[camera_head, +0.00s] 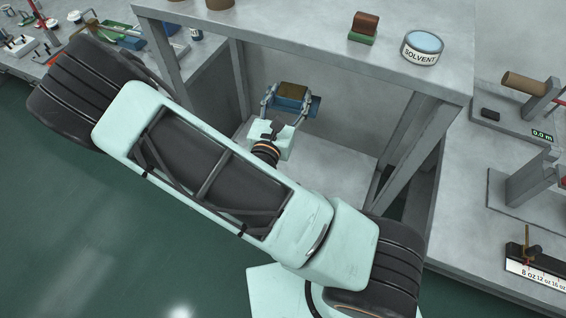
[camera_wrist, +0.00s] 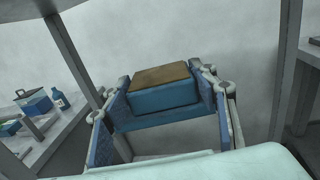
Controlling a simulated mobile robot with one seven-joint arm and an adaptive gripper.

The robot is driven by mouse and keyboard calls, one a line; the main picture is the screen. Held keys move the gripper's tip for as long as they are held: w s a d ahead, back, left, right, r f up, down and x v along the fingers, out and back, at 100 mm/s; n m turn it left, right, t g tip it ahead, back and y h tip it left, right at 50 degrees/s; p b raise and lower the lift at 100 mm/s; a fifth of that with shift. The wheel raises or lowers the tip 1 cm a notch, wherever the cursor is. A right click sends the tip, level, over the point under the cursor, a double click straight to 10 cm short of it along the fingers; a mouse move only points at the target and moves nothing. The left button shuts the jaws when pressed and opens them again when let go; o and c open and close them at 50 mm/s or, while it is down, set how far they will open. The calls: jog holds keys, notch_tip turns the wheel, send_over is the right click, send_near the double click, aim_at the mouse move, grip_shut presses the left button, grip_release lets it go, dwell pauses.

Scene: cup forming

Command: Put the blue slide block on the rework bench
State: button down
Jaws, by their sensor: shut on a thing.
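The blue slide block (camera_wrist: 165,97) has a brown top face. In the wrist view it sits between the two fingers of my gripper (camera_wrist: 164,98), which is shut on it. In the head view the block's brown top (camera_head: 292,91) shows between the fingers of my gripper (camera_head: 288,105). My gripper is inside the grey framed stand, below its top and in front of its back panel. The block appears held above the stand's lower surface (camera_head: 345,180). No label shows which surface is the rework bench.
The stand's top (camera_head: 310,40) carries a solvent tin (camera_head: 423,48) and a brown-and-green block (camera_head: 363,28). Grey posts (camera_head: 400,135) rise beside my arm. Benches with tools stand at left (camera_head: 15,62) and right (camera_head: 470,210). The lower surface looks clear to the right.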

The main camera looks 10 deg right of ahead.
jog(key=s+a+f+b, duration=0.2)
jog(key=f+b, duration=0.7)
jog(key=f, duration=0.4)
jog(key=s+a+f+m+h+b, duration=0.1)
jog(key=s+a+f+b, duration=0.2)
jog(key=f+b, duration=0.6)
jog(key=s+a+f+g+b, duration=0.1)
jog(key=s+a+f+b, duration=0.2)
jog(key=f+b, duration=0.6)
jog(key=shift+a+f+h, duration=0.2)
jog(key=shift+f+h, duration=0.2)
jog(key=shift+f, duration=4.05)
jog(key=w+d+f+b, duration=0.1)
jog(key=w+d+f, duration=0.1)
jog(key=w+f, duration=0.1)
jog(key=w+d+f+b, duration=0.2)
jog(key=w+d+f, duration=0.1)
jog(key=w, duration=0.1)
jog(key=w+d+f+b, duration=0.2)
jog(key=w+d+f, duration=0.1)
jog(key=w, duration=0.1)
jog(key=shift+f, duration=0.2)
jog(key=shift+w+d+f+b, duration=0.1)
jog(key=shift+f+b, duration=0.2)
jog(key=shift+f, duration=0.5)
jog(key=shift+w+d+f+b, duration=0.1)
jog(key=shift+f+b, duration=0.15)
jog(key=shift+f, duration=0.5)
jog(key=shift+f, duration=0.1)
